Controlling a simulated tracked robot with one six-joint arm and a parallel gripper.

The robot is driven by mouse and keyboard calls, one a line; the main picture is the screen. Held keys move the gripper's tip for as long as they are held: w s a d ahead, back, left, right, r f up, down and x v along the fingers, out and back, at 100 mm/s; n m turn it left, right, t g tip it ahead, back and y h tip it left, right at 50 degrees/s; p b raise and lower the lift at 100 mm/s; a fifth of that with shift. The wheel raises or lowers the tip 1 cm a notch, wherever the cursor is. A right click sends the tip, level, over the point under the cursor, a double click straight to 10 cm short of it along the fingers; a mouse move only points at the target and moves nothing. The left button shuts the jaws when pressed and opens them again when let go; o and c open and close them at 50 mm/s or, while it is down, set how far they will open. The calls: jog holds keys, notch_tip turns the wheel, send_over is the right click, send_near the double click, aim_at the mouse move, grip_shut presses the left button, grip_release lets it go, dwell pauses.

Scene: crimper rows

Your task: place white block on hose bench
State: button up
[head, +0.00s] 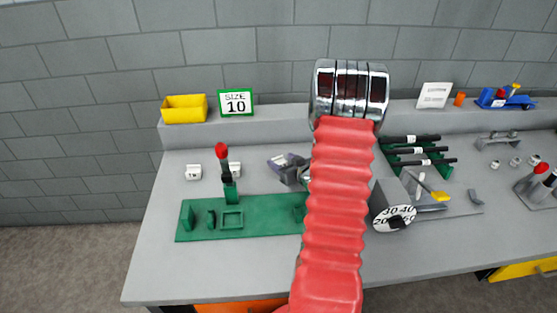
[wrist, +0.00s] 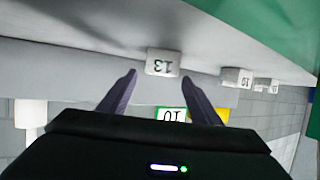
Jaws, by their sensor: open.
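My gripper (head: 281,163) is over the middle of the grey bench (head: 160,250), partly hidden by my red arm in the head view. In the wrist view, its two dark fingers (wrist: 160,76) are apart with nothing held. A white block marked 13 (wrist: 163,62) shows upside down just beyond the fingertips; I cannot tell contact. Further white blocks show in the wrist view, the nearest at the right (wrist: 237,77). In the head view, one white block (head: 193,172) stands at the back left, another (head: 234,170) beside the red-handled lever.
A green fixture plate (head: 255,222) with a red-knobbed lever lies on the bench. A yellow bin (head: 185,109) and a SIZE 10 sign (head: 236,102) stand on the back ledge. A grey cylinder with a numbered dial (head: 394,218) and black rods (head: 415,151) are to the right.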

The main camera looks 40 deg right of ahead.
aim_at(287, 163)
jog(key=shift+v, duration=1.55)
